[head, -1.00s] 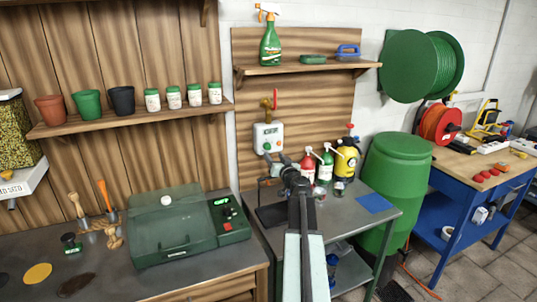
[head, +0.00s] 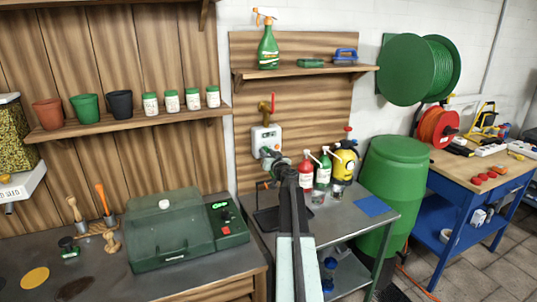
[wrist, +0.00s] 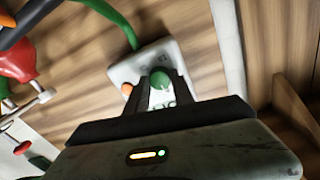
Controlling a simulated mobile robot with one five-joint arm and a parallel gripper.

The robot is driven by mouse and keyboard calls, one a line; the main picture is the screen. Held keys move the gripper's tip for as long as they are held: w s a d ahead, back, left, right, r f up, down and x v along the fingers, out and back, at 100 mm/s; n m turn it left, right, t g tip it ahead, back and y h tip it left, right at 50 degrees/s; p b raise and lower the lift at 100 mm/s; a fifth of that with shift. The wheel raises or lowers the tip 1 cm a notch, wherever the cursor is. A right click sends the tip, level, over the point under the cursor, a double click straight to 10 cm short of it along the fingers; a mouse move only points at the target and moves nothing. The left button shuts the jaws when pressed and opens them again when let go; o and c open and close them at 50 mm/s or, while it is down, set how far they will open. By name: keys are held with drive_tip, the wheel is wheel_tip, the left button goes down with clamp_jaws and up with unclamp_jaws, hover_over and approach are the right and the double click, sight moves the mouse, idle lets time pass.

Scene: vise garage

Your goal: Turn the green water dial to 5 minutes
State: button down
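The white water timer box (head: 268,135) is mounted on the wooden wall panel, under a tap with a red handle (head: 273,104). In the wrist view the box (wrist: 122,71) shows tilted, with the round green dial (wrist: 160,80) on its face and an orange knob (wrist: 127,90) beside it. My gripper (wrist: 162,90) is open, with its two dark fingers on either side of the green dial. Whether the fingers touch the dial I cannot tell. In the head view my gripper (head: 268,153) is at the box's lower front and hides the dial. The dial's setting cannot be read.
Below stands a grey metal table (head: 345,222) with a red bottle (head: 306,173), a green bottle (head: 323,170) and a yellow sprayer (head: 345,160), close right of my arm. A green seed-tray box (head: 170,232) stands left. A shelf (head: 300,70) is above.

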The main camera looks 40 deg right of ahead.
drive_tip(key=shift+m, duration=0.3)
drive_tip(key=shift+r+m+y+p, duration=0.1)
drive_tip(key=shift+m+y+p, duration=0.45)
drive_tip(key=shift+m, duration=5.85)
drive_tip(key=c, duration=1.1)
unclamp_jaws()
drive_tip(key=shift+s, duration=0.15)
